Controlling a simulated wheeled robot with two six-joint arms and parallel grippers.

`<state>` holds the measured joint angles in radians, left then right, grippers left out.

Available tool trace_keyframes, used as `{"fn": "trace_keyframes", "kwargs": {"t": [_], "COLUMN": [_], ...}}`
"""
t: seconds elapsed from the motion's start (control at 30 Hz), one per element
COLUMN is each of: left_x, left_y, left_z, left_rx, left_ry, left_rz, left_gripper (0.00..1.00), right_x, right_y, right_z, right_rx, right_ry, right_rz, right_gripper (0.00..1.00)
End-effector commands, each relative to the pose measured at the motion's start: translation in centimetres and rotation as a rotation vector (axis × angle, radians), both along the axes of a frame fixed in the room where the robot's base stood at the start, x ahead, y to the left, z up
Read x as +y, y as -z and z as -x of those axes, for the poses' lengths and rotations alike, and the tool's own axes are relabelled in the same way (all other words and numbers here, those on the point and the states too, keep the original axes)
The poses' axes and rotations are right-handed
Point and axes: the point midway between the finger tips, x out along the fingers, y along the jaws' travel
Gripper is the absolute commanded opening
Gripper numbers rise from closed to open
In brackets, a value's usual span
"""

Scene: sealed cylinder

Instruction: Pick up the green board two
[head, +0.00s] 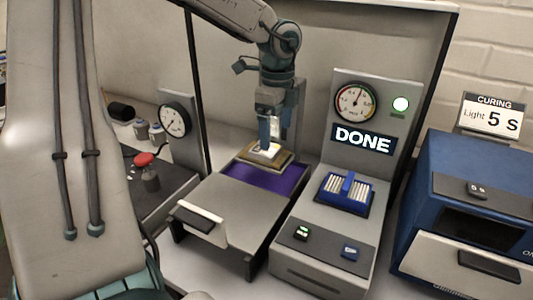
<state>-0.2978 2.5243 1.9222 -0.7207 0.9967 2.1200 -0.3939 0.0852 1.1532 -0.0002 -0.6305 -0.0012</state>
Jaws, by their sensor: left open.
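No clearly green board shows. A flat olive-tan board (283,160) with a pale piece on top lies at the back of a purple bed (255,178); I cannot tell whether it is green board two. My left gripper (269,143) comes down from above with its fingers pointing down, right over the pale piece. It is open; whether its fingertips touch the piece is too small to tell. My right gripper is not in view.
Right of the bed stands a grey machine with a gauge, a DONE display (363,139) and a blue fixture (345,194). A blue curing box (475,180) is far right. A red-topped knob (144,160) and a gauge (174,120) are left. Grey panels stand behind.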

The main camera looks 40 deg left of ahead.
Motion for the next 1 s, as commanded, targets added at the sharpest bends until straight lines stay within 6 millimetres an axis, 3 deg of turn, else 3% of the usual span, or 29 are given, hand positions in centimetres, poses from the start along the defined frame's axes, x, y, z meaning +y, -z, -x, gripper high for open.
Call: {"fn": "trace_keyframes", "kwargs": {"t": [0.17,0.6,0.87,1.0], "left_x": [0.0,-0.1,-0.1,-0.1], "left_y": [0.9,5.5,5.8,5.8], "left_z": [0.1,0.4,0.4,0.4], "left_rx": [0.001,0.001,-0.001,-0.001], "left_ry": [0.001,0.001,0.001,0.001], "left_rz": [0.001,0.003,0.002,0.002], "left_gripper": [0.89,0.89,0.89,0.64], "right_x": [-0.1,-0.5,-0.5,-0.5], "right_y": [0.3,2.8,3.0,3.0], "right_z": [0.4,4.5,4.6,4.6], "right_rx": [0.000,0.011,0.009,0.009], "right_ry": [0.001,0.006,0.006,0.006], "right_rz": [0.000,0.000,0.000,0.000], "right_gripper": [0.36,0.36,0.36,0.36]}}
